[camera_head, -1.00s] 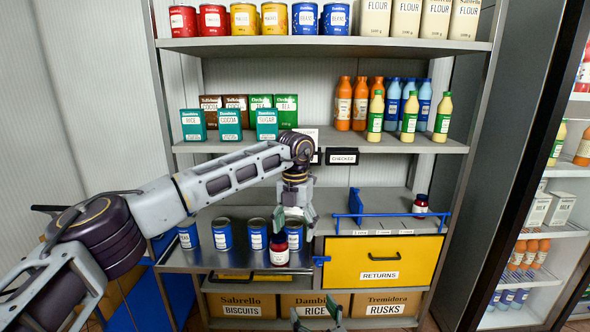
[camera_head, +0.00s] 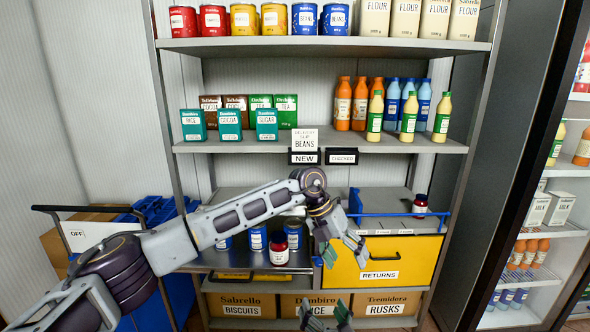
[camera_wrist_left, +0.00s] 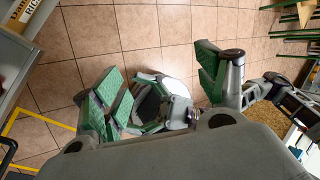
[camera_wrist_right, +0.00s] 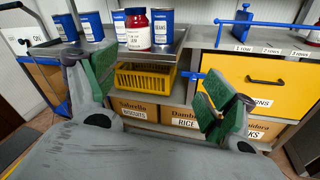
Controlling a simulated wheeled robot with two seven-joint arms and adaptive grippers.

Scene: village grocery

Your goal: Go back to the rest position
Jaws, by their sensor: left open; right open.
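My left gripper (camera_head: 346,258) is open and empty in front of the yellow returns drawer in the head view. Its open fingers also show in the left wrist view (camera_wrist_left: 165,85), above the tiled floor. My right gripper (camera_head: 326,318) is open and empty at the bottom of the head view, in front of the lower boxes. In the right wrist view its green-padded fingers (camera_wrist_right: 158,88) are wide apart with nothing between them.
Several blue tins (camera_head: 257,237) stand on the tray (camera_head: 215,262); my left arm hides part of them. The yellow returns drawer (camera_head: 382,262) has a blue rail above it. Another jar (camera_head: 420,204) stands beside the rail. A trolley (camera_head: 95,232) stands at left. Cardboard boxes (camera_head: 249,304) line the bottom shelf.

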